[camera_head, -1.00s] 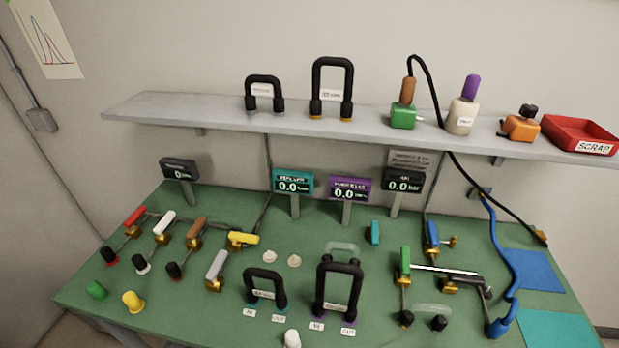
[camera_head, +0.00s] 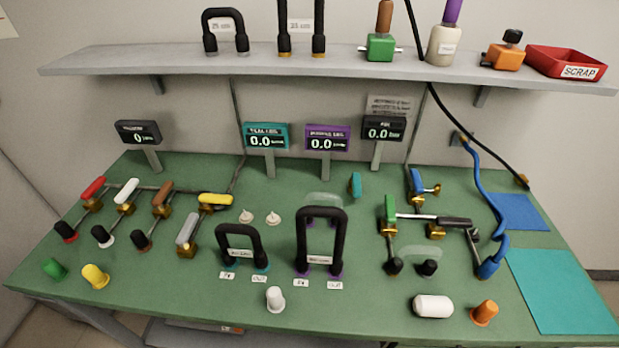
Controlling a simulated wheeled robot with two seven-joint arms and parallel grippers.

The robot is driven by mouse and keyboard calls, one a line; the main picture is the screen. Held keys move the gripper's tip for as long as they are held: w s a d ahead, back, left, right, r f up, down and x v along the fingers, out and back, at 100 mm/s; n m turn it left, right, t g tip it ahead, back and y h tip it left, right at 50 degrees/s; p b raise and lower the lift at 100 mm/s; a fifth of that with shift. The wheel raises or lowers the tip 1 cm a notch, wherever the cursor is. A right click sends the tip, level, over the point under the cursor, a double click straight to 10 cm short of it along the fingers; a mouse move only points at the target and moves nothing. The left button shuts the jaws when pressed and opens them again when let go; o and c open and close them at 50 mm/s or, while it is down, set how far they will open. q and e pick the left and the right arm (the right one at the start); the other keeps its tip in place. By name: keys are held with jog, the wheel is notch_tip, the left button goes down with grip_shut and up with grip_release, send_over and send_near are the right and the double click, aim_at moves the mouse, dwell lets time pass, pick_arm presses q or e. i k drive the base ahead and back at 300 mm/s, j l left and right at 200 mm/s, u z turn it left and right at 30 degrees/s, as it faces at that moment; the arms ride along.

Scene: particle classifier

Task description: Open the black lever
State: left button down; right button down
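The black lever (camera_head: 442,221) is at the right of the green table, a dark handle lying roughly level to the right of the green lever (camera_head: 390,208). A brass valve body (camera_head: 434,231) sits under its left part. A dark fitting with a hose (camera_head: 474,238) stands just beyond its right end. The blue lever (camera_head: 416,180) is behind it. Neither of my grippers shows in the head view.
Two black U-shaped pieces (camera_head: 321,222) stand mid-table. A shelf (camera_head: 300,66) spans above.

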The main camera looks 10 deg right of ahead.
aim_at(440, 222)
jog(key=z, duration=1.3)
